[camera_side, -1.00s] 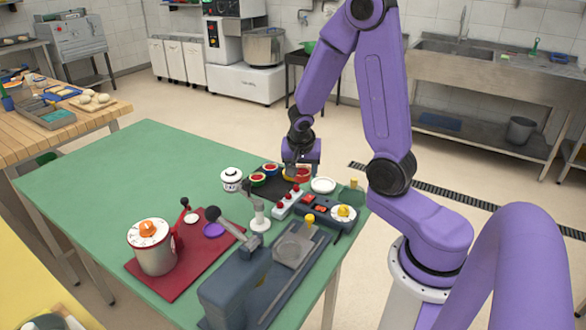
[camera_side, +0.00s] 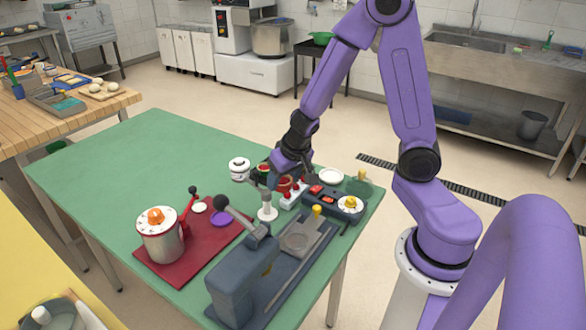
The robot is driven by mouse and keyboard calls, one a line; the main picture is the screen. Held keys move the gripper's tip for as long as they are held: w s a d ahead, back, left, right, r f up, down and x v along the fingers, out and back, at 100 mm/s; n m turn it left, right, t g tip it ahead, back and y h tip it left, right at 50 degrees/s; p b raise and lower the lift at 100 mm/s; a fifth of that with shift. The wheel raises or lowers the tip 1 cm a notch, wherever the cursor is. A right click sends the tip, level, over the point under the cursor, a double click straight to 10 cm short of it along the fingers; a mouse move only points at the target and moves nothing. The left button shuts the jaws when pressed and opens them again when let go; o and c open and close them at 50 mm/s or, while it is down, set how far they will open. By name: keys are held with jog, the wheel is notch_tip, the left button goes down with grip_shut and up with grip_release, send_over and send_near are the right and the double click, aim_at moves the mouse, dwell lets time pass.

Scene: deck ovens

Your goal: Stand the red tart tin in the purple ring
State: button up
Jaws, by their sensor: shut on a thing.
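My gripper (camera_side: 284,177) is low over the far right part of the green table, behind the small white lever stand. It is shut on the red tart tin (camera_side: 285,185), which shows only as a small reddish patch below the wrist. The fingertips are too small to make out. The purple ring (camera_side: 221,218) lies flat on the red mat (camera_side: 193,247), left of and nearer the camera than my gripper. Nothing shows inside the ring.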

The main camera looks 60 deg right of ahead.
jog(key=w+a+m+h, duration=0.1)
jog(key=w+a, duration=0.3)
jog(key=w, duration=0.2)
jog(key=w+a+m, duration=0.2)
jog(key=w+a, duration=0.2)
jog(key=w, duration=0.3)
jog(key=shift+m+g, duration=0.5)
jog(key=shift+m, duration=0.3)
jog(key=shift+w+a+f, duration=0.2)
jog(key=shift+a+f, duration=0.15)
jog(key=shift+f, duration=1.25)
jog(key=shift+w+a+f, duration=0.15)
jog(key=shift+a+f, duration=0.25)
jog(key=shift+f, duration=1.15)
jog(key=shift+w+a+f, duration=0.2)
jog(key=shift+a+f, duration=0.15)
jog(key=shift+f, duration=1.25)
jog(key=shift+f, duration=0.55)
jog(key=o, duration=0.8)
jog(key=shift+r+h, duration=0.1)
jog(key=shift+h, duration=0.2)
